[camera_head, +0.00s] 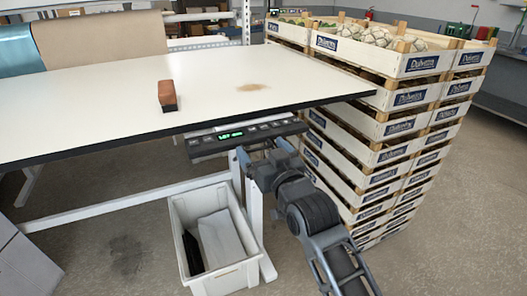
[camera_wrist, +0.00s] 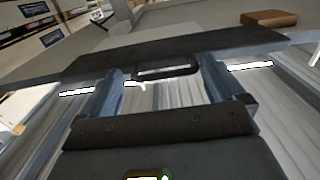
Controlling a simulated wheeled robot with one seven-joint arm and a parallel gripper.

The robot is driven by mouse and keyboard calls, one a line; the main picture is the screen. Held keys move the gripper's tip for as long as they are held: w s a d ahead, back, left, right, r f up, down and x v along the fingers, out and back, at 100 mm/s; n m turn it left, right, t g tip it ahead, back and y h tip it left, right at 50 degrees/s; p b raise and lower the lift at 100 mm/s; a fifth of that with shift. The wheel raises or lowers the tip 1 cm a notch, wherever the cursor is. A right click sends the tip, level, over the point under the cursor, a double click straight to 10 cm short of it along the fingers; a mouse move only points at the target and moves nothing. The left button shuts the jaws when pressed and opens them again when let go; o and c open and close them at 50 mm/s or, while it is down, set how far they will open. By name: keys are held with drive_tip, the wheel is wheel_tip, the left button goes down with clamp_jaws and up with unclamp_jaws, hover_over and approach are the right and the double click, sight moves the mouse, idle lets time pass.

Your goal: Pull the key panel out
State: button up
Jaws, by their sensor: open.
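The key panel (camera_head: 232,138) is a dark, narrow strip with a lit green display, mounted under the table's front edge. In the wrist view it is a dark bar (camera_wrist: 220,45) across the top, with a dark loop handle (camera_wrist: 180,71) on its near side. My gripper (camera_head: 263,151) is open at the right part of the panel. In the wrist view its two blue fingers (camera_wrist: 162,70) stand on either side of the handle, with gaps visible. In the head view the handle is not discernible beside my gripper.
The white table (camera_head: 110,105) carries a brown block (camera_head: 167,95) and a brown stain. Stacked wooden crates (camera_head: 375,155) stand close on the right, with cauliflower-like produce on top. A white bin (camera_head: 224,279) sits on the floor below, beside the table leg.

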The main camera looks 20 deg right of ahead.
drive_tip(key=s+b, duration=0.1)
drive_tip(key=s, duration=0.6)
drive_tip(key=shift+s, duration=0.4)
drive_tip(key=s+f+g, duration=0.1)
drive_tip(key=s+f, duration=0.4)
drive_tip(key=s, duration=0.5)
drive_tip(key=s+f+g, duration=0.1)
drive_tip(key=s+f, duration=0.4)
drive_tip(key=s, duration=0.6)
drive_tip(key=s+r, duration=0.2)
drive_tip(key=s, duration=0.8)
drive_tip(key=s+r+g, duration=0.1)
drive_tip(key=s+r, duration=0.1)
drive_tip(key=s, duration=0.8)
drive_tip(key=shift+s, duration=0.35)
